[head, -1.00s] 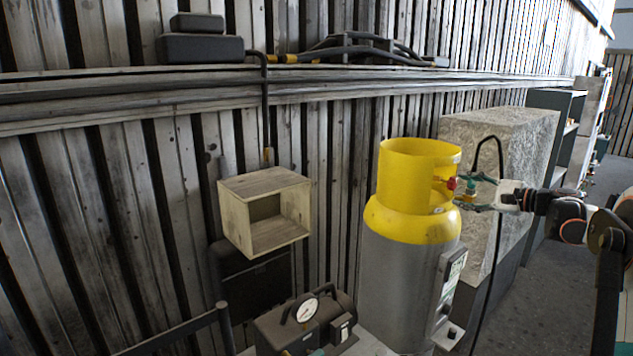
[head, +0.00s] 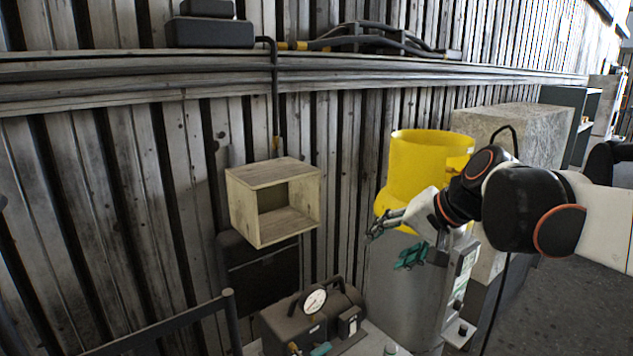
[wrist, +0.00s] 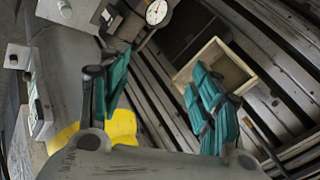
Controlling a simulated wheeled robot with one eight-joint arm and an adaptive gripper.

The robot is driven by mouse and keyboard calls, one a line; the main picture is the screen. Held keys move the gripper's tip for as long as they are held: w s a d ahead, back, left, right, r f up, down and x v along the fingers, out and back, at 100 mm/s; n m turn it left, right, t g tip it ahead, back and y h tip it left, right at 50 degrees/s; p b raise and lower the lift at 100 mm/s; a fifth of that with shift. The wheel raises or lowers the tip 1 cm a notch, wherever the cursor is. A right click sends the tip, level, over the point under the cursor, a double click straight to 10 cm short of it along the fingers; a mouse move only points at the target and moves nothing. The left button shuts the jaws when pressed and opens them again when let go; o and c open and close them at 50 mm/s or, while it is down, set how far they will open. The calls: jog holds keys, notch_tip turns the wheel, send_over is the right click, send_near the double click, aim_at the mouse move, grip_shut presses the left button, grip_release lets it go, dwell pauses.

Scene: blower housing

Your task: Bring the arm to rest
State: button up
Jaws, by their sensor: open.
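My gripper (head: 396,238) is open and empty in the head view, in front of the yellow-topped grey cylinder (head: 428,165). My arm reaches in from the right and covers part of the cylinder's yellow collar. In the wrist view my gripper's teal finger pads (wrist: 162,95) stand wide apart with nothing between them. The cylinder's yellow part (wrist: 122,127) shows low in that view, behind the gripper's base. The red valve seen earlier is hidden by my arm.
An open wooden box (head: 272,203) is on the slatted wall left of the cylinder. A dark gauge unit (head: 312,318) sits below it, and a rail (head: 160,335) is at lower left. A stone-like block (head: 525,128) stands behind my arm. Grey floor shows at right.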

jog(key=s+d+f+n+h+b, duration=0.2)
jog(key=s+f, duration=0.6)
jog(key=s, duration=0.2)
jog(key=s+d+f+n+h+b, duration=0.3)
jog(key=s+f, duration=0.6)
jog(key=s, duration=0.2)
jog(key=shift+d+t, duration=0.2)
jog(key=shift+t, duration=0.1)
jog(key=shift+f, duration=0.1)
